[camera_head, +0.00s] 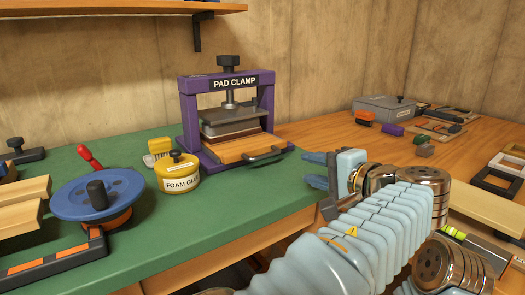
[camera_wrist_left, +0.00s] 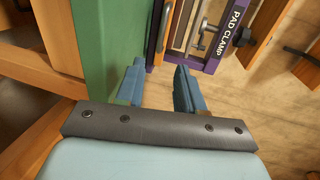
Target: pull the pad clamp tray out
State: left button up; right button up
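The purple pad clamp (camera_head: 188,120) stands upright on the green mat. Its wooden tray (camera_head: 238,149) lies at the base under the grey press plate, its front edge and dark bar handle (camera_head: 265,156) facing me. My left gripper (camera_head: 308,170) is to the right of the handle, apart from it, with fingers spread and nothing between them. In the left wrist view, the two blue fingers (camera_wrist_left: 160,68) stand apart, and the clamp's purple frame (camera_wrist_left: 210,64) is just beyond them. My right gripper is not in view.
A yellow foam glue tin (camera_head: 178,174) stands left of the clamp, with a blue disc with a black knob (camera_head: 97,190) further left. A grey box (camera_head: 384,108) and small coloured blocks lie at the back right. The mat (camera_head: 225,205) in front of the clamp is clear.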

aim_at(269, 156)
pick_arm(q)
jog(key=x, duration=1.4)
jog(key=shift+w+a, duration=0.15)
jog(key=shift+w, duration=0.05)
grip_shut()
